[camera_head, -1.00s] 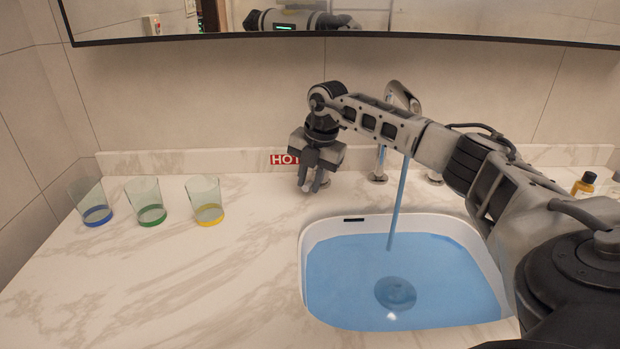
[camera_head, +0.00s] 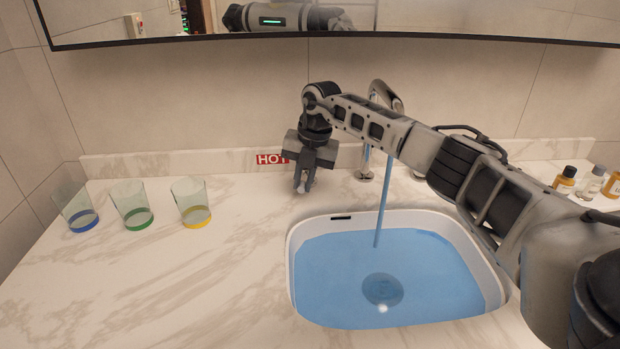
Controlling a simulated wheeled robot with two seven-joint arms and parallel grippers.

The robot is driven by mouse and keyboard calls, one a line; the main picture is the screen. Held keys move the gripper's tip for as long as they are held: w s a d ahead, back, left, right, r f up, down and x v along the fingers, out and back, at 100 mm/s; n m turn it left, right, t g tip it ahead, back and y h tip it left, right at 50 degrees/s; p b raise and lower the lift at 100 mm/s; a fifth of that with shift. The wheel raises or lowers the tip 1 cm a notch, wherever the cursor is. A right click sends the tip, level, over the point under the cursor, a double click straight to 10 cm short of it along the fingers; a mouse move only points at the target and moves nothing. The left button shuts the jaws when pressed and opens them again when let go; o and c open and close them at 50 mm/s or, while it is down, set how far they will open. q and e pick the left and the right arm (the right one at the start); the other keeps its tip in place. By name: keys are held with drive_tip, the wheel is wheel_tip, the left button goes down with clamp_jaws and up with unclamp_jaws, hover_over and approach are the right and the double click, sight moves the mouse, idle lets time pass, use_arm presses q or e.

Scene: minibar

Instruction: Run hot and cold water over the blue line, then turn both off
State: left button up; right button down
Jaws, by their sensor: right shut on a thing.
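The white sink basin (camera_head: 303,226) holds blue water (camera_head: 330,270). A chrome faucet (camera_head: 386,95) stands behind it, partly hidden by my right arm. A blue stream (camera_head: 383,200) runs from it into the basin. A red HOT label (camera_head: 272,159) is on the backsplash at the left. My right gripper (camera_head: 303,186) points down just right of the label and is shut on a small pale thing, apparently the hot tap handle, mostly hidden by the fingers. A chrome base (camera_head: 418,172) right of the faucet is mostly hidden by my arm. I cannot make out a blue line in the basin. My left gripper is not in view.
Three glasses with blue (camera_head: 82,221), green (camera_head: 137,217) and yellow (camera_head: 196,214) bands stand on the marble counter at the left. Small bottles (camera_head: 592,183) stand at the far right. A mirror hangs above. The front left counter is clear.

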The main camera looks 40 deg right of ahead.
drive_tip(key=c, duration=1.4)
unclamp_jaws()
drive_tip(key=shift+c, duration=0.2)
drive_tip(key=shift+r, duration=0.1)
wheel_tip(320, 180, up, 16)
drive_tip(key=s+d, duration=0.2)
drive_tip(key=shift+f, duration=0.2)
drive_tip(key=shift+s+d, duration=0.1)
